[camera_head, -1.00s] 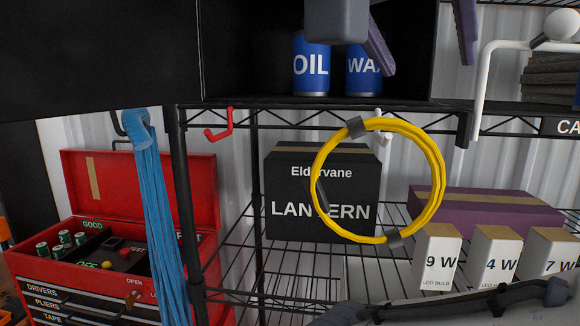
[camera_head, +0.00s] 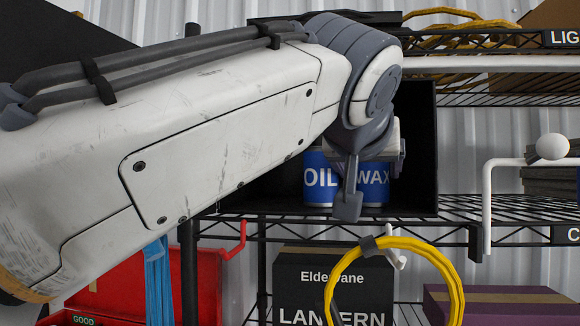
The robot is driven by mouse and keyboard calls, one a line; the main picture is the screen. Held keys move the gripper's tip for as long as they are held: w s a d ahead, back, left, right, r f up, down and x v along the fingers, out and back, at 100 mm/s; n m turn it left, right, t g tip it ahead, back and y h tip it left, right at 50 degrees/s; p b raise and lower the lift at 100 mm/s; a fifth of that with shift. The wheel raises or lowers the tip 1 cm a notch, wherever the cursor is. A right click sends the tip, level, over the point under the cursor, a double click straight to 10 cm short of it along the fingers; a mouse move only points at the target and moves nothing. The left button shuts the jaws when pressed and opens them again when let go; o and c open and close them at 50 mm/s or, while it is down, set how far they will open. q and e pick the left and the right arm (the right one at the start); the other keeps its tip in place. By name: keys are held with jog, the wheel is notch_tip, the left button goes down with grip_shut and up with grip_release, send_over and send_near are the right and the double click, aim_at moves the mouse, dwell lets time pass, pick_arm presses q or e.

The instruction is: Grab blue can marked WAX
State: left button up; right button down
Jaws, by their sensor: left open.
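The blue can marked WAX (camera_head: 375,184) stands upright in a black open-fronted box on the shelf. A blue can marked OIL (camera_head: 318,184) stands just left of it. My left gripper (camera_head: 362,190) is open in front of the cans. One grey finger hangs over the gap between them and hides the left edge of the WAX can; the other finger is mostly hidden. The WAX can's top is hidden behind the gripper. I cannot tell whether the gripper touches it. My right gripper is not in view.
The black box (camera_head: 424,150) walls in the cans. Below are a yellow cable ring (camera_head: 447,270) on a white hook and a black lantern box (camera_head: 300,262). A white hook arm (camera_head: 487,205) juts out at right. A red toolbox (camera_head: 208,280) is lower left.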

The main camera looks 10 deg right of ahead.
aim_at(370, 169)
pick_arm(q)
jog(key=p+x, duration=0.1)
jog(key=x, duration=0.2)
jog(key=shift+w+d, duration=0.1)
jog(key=shift+c, duration=0.3)
jog(key=c, duration=1)
jog(key=shift+r, duration=0.1)
grip_shut()
jog(key=shift+r, duration=0.2)
